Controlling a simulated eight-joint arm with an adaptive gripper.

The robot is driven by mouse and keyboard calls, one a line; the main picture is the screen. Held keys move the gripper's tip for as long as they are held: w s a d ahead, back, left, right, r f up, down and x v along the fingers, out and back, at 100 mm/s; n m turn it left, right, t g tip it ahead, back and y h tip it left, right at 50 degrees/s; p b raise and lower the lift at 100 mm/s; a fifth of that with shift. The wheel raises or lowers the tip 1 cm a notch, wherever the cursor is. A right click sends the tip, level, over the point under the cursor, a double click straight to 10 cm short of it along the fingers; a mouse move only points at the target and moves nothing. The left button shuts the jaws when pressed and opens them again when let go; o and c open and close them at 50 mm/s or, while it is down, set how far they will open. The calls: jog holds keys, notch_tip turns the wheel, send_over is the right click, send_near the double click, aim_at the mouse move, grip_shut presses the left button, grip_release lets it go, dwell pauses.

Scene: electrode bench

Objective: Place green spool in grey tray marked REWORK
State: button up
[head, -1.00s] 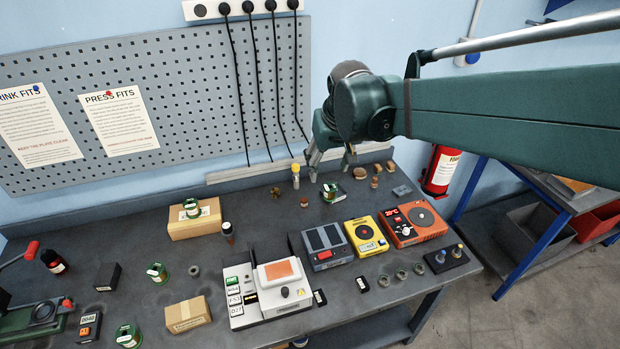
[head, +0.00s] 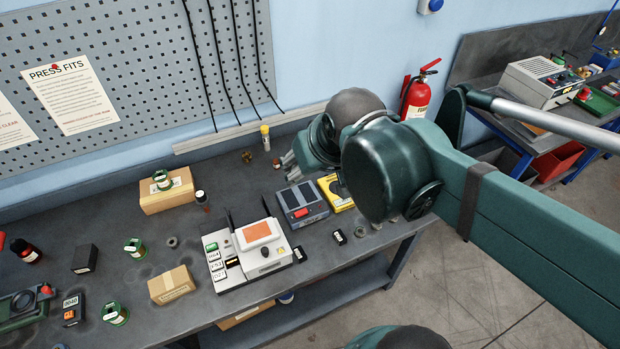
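Several green spools show on the bench: one (head: 162,181) on top of a cardboard box, one (head: 135,248) standing left of the press-like device, and one (head: 115,313) near the front left. My gripper (head: 289,166) is over the back of the bench, right of a yellow-capped tube, mostly hidden behind my arm's wrist. Its finger parts are small here, and whether it holds anything cannot be seen. No grey tray with a readable REWORK mark shows in the head view.
A white device (head: 247,258) and a grey two-panel unit (head: 302,205) stand mid-bench. A cardboard box (head: 167,190) is behind, another (head: 172,285) in front. A red fire extinguisher (head: 416,95) and a second bench with a red bin (head: 553,161) are at right.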

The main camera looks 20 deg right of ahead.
jog(key=shift+s+a+f+t, duration=0.15)
jog(key=shift+s+f, duration=0.2)
jog(key=shift+s, duration=0.4)
jog(key=shift+s+a+f+t, duration=0.15)
jog(key=shift+s+f, duration=0.15)
jog(key=shift+s, duration=0.45)
